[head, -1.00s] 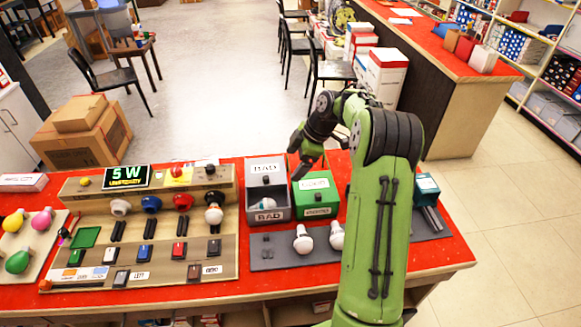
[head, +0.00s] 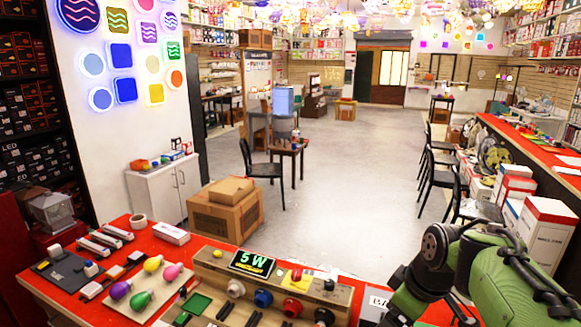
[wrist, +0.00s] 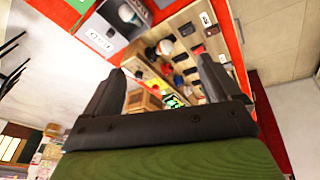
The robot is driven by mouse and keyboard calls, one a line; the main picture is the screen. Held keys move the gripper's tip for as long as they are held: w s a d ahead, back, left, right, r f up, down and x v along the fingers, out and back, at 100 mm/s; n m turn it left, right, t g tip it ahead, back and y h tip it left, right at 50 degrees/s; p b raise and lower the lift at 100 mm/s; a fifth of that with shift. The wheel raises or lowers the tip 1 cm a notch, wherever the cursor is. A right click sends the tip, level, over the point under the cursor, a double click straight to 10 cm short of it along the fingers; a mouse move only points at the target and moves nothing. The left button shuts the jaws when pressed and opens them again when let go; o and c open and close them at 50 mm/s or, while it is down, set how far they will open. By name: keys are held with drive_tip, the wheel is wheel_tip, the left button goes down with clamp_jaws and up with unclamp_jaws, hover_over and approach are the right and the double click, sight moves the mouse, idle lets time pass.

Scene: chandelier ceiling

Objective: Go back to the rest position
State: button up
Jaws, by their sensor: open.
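My green arm fills the lower right of the head view, bent at its black joints. My gripper (head: 395,308) hangs at the lower edge of that view, over the right end of the red table (head: 55,283), and partly hides the bins there. In the wrist view my gripper (wrist: 158,88) has its two dark fingers spread apart with nothing between them. Beyond the fingers the wooden test board (wrist: 195,20) and the grey bin (wrist: 105,35) on the red table show, apart from the fingers.
Coloured bulbs (head: 140,299) lie on a board at the table's left. The test board (head: 222,268) with a "5 W" display (head: 252,263) stands in front. Cardboard boxes (head: 225,212), a black chair (head: 262,170) and white boxes (head: 545,233) stand beyond.

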drive_tip(key=s+a+m+t, duration=0.1)
drive_tip(key=s+m, duration=0.3)
drive_tip(key=s, duration=0.6)
drive_tip(key=s+a+m+t+h, duration=0.1)
drive_tip(key=s+a+m, duration=0.3)
drive_tip(key=s, duration=0.6)
drive_tip(key=shift+s+a+r, duration=0.15)
drive_tip(key=shift+s, duration=0.25)
